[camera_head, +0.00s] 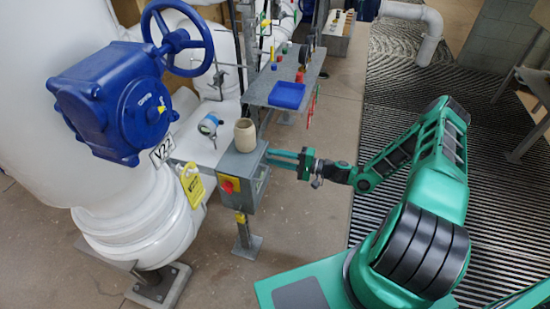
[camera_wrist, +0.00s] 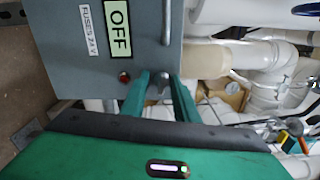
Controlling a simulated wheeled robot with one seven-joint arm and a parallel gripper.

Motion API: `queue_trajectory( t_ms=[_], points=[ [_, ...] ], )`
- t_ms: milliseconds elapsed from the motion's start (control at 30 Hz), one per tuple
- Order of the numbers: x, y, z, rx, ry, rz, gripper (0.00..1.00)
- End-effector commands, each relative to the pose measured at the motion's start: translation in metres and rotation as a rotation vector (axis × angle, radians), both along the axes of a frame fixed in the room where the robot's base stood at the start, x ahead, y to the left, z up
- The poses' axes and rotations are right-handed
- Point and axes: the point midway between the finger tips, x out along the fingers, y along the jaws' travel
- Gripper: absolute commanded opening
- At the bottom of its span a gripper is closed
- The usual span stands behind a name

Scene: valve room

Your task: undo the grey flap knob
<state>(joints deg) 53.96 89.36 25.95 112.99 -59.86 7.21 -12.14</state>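The grey fuse box (camera_head: 240,202) stands on a post, with its flap side (camera_head: 259,184) facing my arm. In the wrist view the grey flap (camera_wrist: 75,55) carries an "OFF" label, a "FUSES 24 V" label, a bar handle (camera_wrist: 166,22) and a small red round part (camera_wrist: 124,77). The grey knob (camera_wrist: 158,80) shows only partly, between my fingertips at the flap's edge. My gripper (camera_head: 268,157) reaches the box from the right. Its two green fingers (camera_wrist: 159,77) are apart, one on each side of the knob. Whether they touch it is hard to tell.
A beige pot (camera_head: 245,135) and a round gauge (camera_head: 209,125) sit on or beside the box top. A shelf with a blue tray (camera_head: 287,95) stands behind. A blue valve (camera_head: 125,100) and white pipes fill the left.

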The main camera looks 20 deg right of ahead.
Motion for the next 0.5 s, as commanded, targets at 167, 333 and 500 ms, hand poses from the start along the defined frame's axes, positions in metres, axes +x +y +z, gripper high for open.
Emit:
queue_trajectory(
  t_ms=[167,333,500],
  points=[
    [-0.001,-0.003,0.001,0.000,-0.001,-0.002,0.27],
    [-0.012,-0.020,0.001,0.001,-0.002,-0.004,0.27],
    [-0.032,-0.046,0.000,0.000,0.000,-0.004,0.27]
  ],
)
